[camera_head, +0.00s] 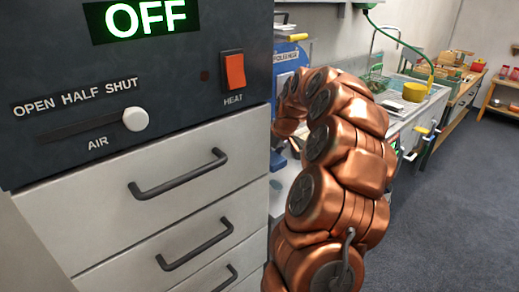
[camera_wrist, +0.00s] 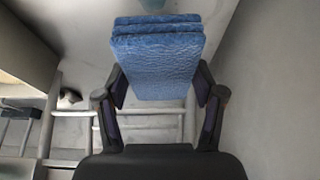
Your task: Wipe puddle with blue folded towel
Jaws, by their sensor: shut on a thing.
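The blue folded towel (camera_wrist: 158,62) shows in the wrist view as a thick stack of layers. My gripper (camera_wrist: 160,86) is shut on it, with one dark finger at each side edge. The towel extends beyond the fingertips toward the top of the view. In the head view my copper arm bends away behind itself, and my gripper and the towel are hidden there. I see no puddle in either view.
Close on the left stands a dark control panel (camera_head: 190,70) reading OFF, above grey drawers (camera_head: 110,215) with protruding handles. A blue machine (camera_head: 288,62) is partly behind my arm. A counter (camera_head: 415,105) holds a yellow object (camera_head: 414,92). Carpet (camera_head: 450,200) at right is clear. Metal rails (camera_wrist: 150,118) lie below the towel.

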